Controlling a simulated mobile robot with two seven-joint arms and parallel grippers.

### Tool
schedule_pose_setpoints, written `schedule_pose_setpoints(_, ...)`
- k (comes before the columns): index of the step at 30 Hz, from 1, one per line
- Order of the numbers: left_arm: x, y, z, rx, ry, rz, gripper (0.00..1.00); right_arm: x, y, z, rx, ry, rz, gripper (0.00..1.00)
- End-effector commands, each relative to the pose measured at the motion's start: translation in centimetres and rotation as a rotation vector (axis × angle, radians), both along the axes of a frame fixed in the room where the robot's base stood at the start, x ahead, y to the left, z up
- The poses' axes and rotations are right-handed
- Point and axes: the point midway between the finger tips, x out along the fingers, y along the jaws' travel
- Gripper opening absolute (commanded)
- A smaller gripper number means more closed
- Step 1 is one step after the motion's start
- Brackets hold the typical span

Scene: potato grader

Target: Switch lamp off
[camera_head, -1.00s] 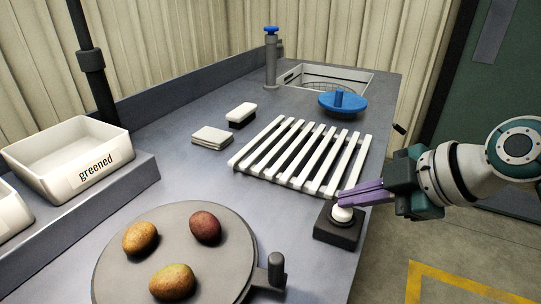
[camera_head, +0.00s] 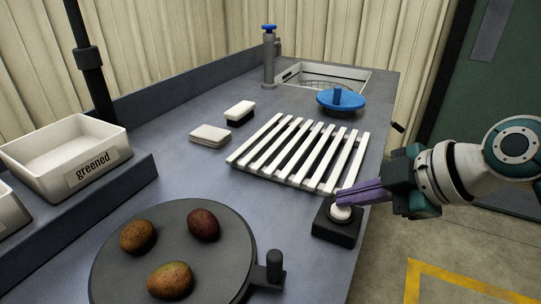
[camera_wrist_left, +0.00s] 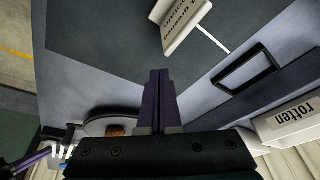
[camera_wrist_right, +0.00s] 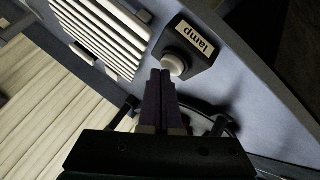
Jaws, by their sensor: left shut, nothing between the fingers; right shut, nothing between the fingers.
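The lamp switch is a black box (camera_head: 337,229) with a round white button (camera_head: 340,213) on the table's right edge. In the right wrist view its label (camera_wrist_right: 194,38) reads "lamp", and the button (camera_wrist_right: 173,66) shows just beyond my fingertips. My right gripper (camera_head: 336,198) is shut and empty, its purple fingertips at the button; I cannot tell whether they touch it. My left gripper (camera_wrist_left: 159,74) is shut and empty in the left wrist view, away from the switch. It is outside the head view.
A white slatted rack (camera_head: 300,153) lies just behind the switch. A round dark plate (camera_head: 215,268) with potatoes and an upright knob (camera_head: 275,262) is at front left.

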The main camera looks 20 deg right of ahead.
Motion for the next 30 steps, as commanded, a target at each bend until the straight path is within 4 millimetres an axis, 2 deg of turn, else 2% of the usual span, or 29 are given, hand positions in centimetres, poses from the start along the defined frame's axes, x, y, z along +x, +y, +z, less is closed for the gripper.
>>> schedule_pose_setpoints(3, 0.0, -0.1, -0.4, -0.003, -0.001, 0.002, 0.00, -0.1, 0.0, -0.6, -0.001, 0.003, 0.000, 0.00)
schedule_pose_setpoints(12, 0.0, -0.2, -0.3, -0.009, 0.000, 0.006, 0.00, -0.1, 0.0, -0.6, -0.002, 0.005, 0.000, 0.00)
schedule_pose_setpoints(19, 0.0, -0.2, 0.6, -0.009, 0.000, 0.005, 0.00, -0.2, -0.1, 0.2, -0.005, 0.006, 0.001, 0.00)
schedule_pose_setpoints(30, 0.0, 0.0, 1.0, -0.002, 0.000, 0.002, 0.00, -0.1, 0.0, 0.7, -0.001, 0.003, 0.001, 0.00)
